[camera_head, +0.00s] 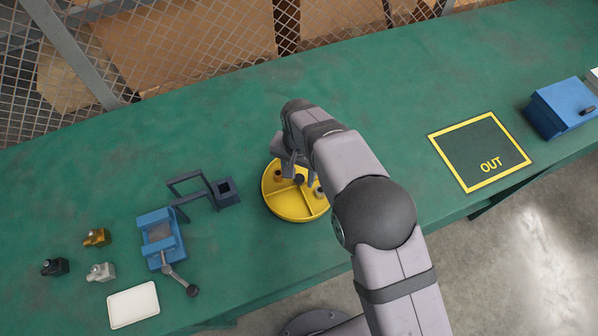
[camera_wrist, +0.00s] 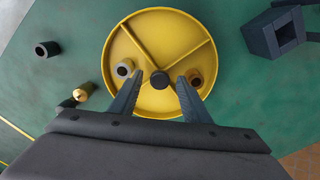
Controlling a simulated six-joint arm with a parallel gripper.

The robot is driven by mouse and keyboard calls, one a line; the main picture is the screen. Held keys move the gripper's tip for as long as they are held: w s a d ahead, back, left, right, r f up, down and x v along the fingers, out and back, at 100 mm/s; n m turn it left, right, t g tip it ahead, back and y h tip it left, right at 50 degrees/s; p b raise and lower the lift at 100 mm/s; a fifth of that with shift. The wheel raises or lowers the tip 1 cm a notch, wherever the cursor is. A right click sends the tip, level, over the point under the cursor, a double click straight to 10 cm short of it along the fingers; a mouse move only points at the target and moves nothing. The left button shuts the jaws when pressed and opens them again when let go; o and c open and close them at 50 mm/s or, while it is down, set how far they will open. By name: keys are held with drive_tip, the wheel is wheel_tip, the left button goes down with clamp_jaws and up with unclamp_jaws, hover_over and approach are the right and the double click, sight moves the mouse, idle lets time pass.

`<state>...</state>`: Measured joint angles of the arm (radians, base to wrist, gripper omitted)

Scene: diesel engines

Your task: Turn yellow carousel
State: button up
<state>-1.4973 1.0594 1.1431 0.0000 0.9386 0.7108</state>
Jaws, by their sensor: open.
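The yellow carousel (camera_head: 287,207) is a round, shallow tray on the green bench, split by thin walls into compartments. It also shows in the wrist view (camera_wrist: 150,32), with a dark central knob (camera_wrist: 187,82). A grey ring-like part (camera_wrist: 125,68) sits in one compartment and a brown-orange part (camera_wrist: 194,77) in another. My gripper (camera_wrist: 160,84) is open above the carousel. Its fingers lie over the near half, with the knob close to the right finger. Whether a finger touches the knob I cannot tell. My arm hides the carousel's right side in the head view.
A blue vise (camera_head: 160,240) and a dark bracket with a square block (camera_head: 226,191) stand left of the carousel. Several small fittings lie near a white tray (camera_head: 133,305). A yellow-outlined OUT square (camera_head: 480,150) and blue box (camera_head: 562,107) are right. A dark cylinder (camera_wrist: 47,49) stands near the carousel.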

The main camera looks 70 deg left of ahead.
clamp_jaws()
